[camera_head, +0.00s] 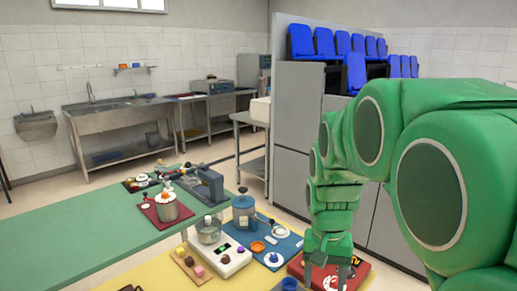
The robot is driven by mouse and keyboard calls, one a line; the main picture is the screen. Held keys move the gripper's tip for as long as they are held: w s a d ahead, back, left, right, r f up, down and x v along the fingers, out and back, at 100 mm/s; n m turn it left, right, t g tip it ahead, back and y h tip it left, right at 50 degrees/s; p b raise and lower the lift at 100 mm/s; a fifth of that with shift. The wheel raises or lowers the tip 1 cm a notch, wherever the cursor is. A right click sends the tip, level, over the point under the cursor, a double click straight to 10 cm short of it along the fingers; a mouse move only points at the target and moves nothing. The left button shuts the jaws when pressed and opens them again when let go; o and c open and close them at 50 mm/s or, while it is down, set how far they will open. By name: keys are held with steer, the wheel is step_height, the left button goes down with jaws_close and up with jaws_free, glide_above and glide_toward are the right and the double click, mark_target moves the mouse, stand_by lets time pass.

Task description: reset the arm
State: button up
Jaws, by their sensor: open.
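My green arm fills the right side of the head view. It reaches forward and bends down to my gripper (328,273), which points downward at the lower right. The gripper is over a red board (361,274) with small items on it. The fingers are small in the picture and partly cut off by the lower edge. The jaws are open. Whether the fingertips touch anything on the board cannot be made out.
The green table (85,238) is largely clear. Grey cabinets (297,130) stand behind my arm.

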steer(key=s+f+n, duration=0.1)
steer(key=s+n, duration=0.2)
steer(key=s, duration=1.8)
steer(key=shift+s+d+f+g, duration=0.2)
steer(key=shift+s+d+g, duration=0.15)
steer(key=shift+d, duration=0.1)
steer(key=shift+w, duration=0.1)
